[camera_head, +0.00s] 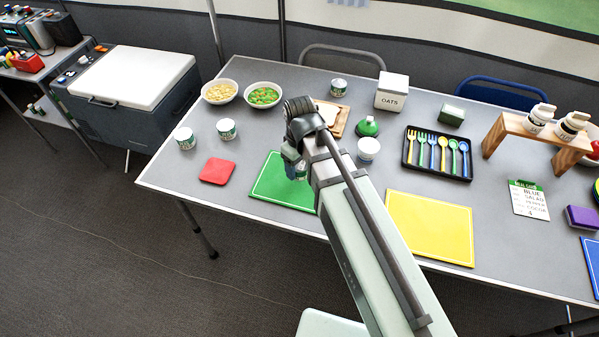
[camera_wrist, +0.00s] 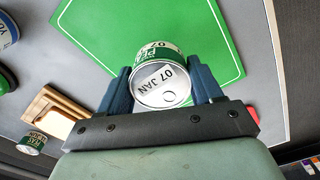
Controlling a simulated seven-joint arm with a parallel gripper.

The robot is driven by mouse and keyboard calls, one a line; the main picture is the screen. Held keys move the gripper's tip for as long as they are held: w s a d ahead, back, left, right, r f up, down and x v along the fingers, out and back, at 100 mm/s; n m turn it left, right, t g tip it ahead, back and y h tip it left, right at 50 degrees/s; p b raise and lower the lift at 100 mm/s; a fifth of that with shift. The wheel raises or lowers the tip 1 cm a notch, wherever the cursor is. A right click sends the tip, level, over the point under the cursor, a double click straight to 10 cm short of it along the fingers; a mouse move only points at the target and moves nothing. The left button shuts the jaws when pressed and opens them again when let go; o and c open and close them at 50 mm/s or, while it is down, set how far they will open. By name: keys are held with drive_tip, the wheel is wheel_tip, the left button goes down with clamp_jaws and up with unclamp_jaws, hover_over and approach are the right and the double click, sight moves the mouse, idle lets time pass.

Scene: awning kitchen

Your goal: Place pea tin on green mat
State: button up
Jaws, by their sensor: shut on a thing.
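My gripper (camera_wrist: 160,75) is shut on a pea tin (camera_wrist: 158,88), with one blue finger on each side of it. The tin has a green and white label reading "PEAS", and its end facing the wrist camera carries "07 JAN". The green mat (camera_wrist: 120,30) with a thin white border lies beyond the tin in the wrist view. In the head view my gripper (camera_head: 296,168) is over the right part of the green mat (camera_head: 275,192), and my arm hides most of the tin. I cannot tell whether the tin touches the mat.
Other tins stand at the left (camera_head: 185,138), near the red mat (camera_head: 217,171), and at the back (camera_head: 338,87). A yellow mat (camera_head: 430,228) lies right.

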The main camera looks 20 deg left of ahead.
sight(300, 173)
drive_tip(key=shift+f, duration=1.95)
drive_tip(key=shift+f, duration=0.15)
drive_tip(key=o, duration=1.2)
drive_tip(key=shift+c, duration=0.2)
drive_tip(key=shift+r, duration=6.2)
